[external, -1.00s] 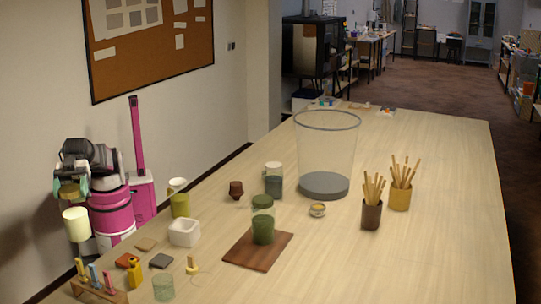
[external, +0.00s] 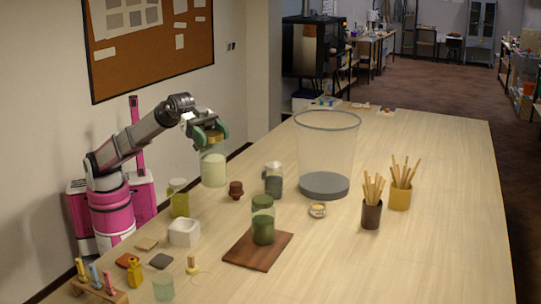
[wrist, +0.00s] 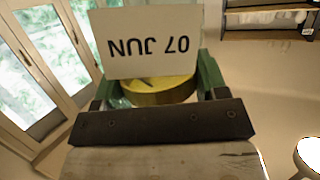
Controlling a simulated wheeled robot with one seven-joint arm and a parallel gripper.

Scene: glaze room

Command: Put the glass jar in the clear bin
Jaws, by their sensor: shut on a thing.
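A glass jar (external: 213,168) with pale contents and a gold lid hangs upright from my gripper (external: 208,138) in the external view, by the far left edge of the table. My gripper is shut on the jar at its lid. In the wrist view the gold lid (wrist: 160,92) sits between my green fingers (wrist: 158,84); the jar's body is hidden below. The clear bin (external: 328,150), a tall see-through cylinder with a grey base, stands on the table to the right, apart from the jar. Its open rim is at the top.
A dark jar (external: 273,182) and a small brown pot (external: 236,189) stand between my gripper and the bin. A green jar (external: 263,222) stands on a wooden board (external: 246,256). Brush holders (external: 371,213) stand right of the bin. The table's right side is clear.

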